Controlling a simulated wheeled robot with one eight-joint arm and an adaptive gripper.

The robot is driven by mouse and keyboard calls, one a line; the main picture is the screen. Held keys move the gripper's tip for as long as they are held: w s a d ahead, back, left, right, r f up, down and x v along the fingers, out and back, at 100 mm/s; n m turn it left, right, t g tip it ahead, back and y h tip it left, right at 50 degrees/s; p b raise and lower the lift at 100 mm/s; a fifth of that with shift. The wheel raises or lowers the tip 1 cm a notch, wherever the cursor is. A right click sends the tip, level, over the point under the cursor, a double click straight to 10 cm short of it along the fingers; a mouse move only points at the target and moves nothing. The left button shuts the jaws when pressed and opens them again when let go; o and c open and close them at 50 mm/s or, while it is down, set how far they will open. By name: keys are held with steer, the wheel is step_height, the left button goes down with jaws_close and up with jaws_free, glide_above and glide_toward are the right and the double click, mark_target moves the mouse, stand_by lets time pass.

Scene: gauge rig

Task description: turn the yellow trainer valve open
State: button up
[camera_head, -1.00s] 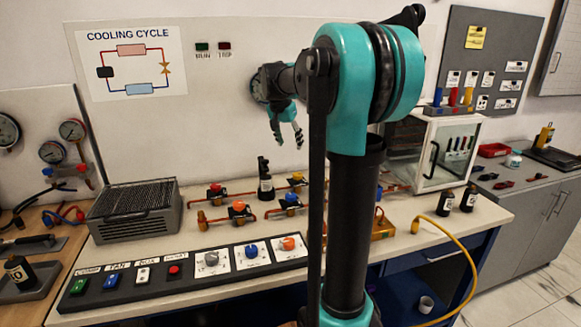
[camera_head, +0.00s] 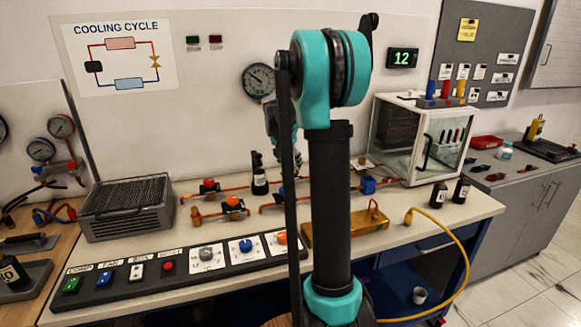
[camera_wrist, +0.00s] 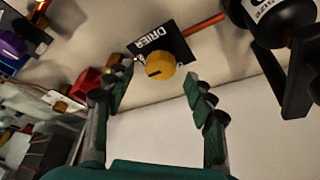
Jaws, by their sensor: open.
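The yellow valve knob (camera_wrist: 160,65) shows in the wrist view, round with a dark slot across its face. It sits by a black label reading DRIER (camera_wrist: 170,40). My gripper (camera_wrist: 158,84) is open, with one finger on each side of the picture. The knob appears between and slightly beyond the fingertips, and no contact shows. In the head view my arm hides the yellow knob and most of the gripper; part of the hand (camera_head: 272,122) shows behind the arm link.
A red valve knob (camera_wrist: 86,80) lies left of the gripper in the wrist view, and a dark bottle (camera_wrist: 275,20) is at upper right. A glass cabinet (camera_head: 410,145) stands right.

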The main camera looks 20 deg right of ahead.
steer(key=shift+x, duration=1.05)
steer(key=c, duration=1.2)
